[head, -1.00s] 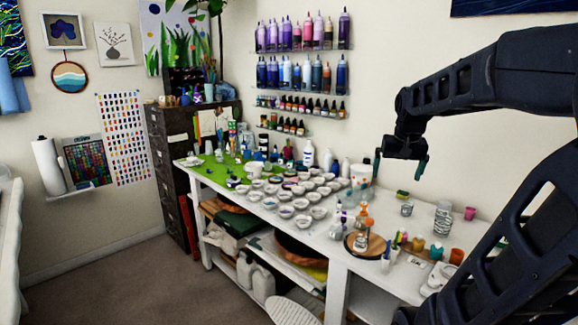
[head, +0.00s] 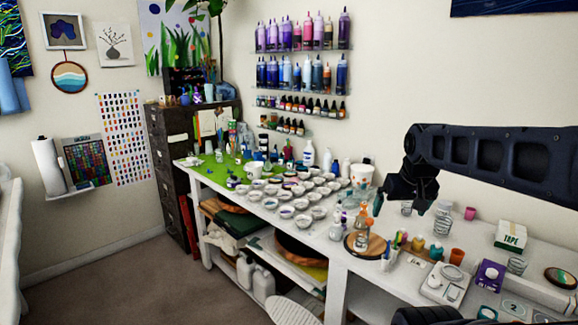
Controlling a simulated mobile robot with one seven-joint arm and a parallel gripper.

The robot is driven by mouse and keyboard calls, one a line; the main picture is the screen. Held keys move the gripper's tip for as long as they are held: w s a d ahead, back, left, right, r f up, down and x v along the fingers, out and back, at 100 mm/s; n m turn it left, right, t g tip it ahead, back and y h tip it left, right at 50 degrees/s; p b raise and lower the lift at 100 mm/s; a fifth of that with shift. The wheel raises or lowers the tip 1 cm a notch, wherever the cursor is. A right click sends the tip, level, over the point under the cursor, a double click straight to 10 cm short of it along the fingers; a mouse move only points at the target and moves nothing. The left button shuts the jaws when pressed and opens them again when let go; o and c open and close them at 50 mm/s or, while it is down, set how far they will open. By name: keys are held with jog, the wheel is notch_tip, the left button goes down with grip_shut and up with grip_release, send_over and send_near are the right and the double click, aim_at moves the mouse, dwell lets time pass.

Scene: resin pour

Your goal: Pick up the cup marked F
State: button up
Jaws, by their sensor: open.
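Many small white cups (head: 303,202) stand in rows on the white table (head: 335,248). Their markings are too small to read, so I cannot tell which one is marked F. My gripper (head: 399,206) is open and empty, pointing down over the right half of the table. Its fingers are apart, and it hides part of the table behind it.
A white bucket (head: 361,174) stands just left of my gripper. Orange-topped bottles on a round wooden board (head: 371,249), a scale (head: 444,284) and a TAPE box (head: 511,235) crowd the right side. A green mat (head: 209,174) lies at the far left.

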jog(key=c, duration=0.5)
